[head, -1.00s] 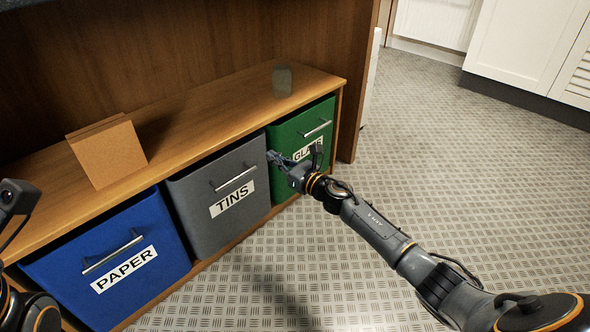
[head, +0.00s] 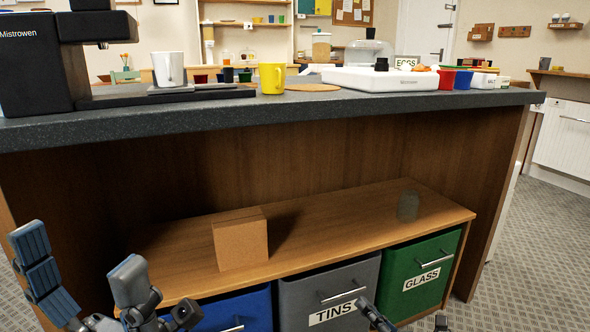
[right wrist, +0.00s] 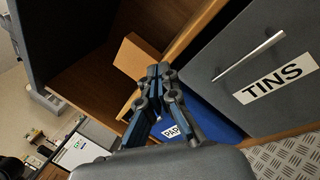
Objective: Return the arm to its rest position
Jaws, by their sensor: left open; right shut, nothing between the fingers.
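My left gripper (head: 80,256) is at the lower left of the head view, its two blue-padded fingers spread wide with nothing between them. My right gripper (head: 371,312) shows only in part at the bottom edge of the head view, in front of the grey TINS bin (head: 298,302). In the right wrist view my right gripper (right wrist: 158,72) has its fingertips together and empty. Most of my right arm is out of the head view.
A blue PAPER bin (head: 252,312) and a green GLASS bin (head: 399,282) flank the grey one under a wooden shelf (head: 345,220). A cardboard box (head: 240,240) and a glass jar (head: 408,205) stand on it. A dark counter (head: 300,112) overhangs above.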

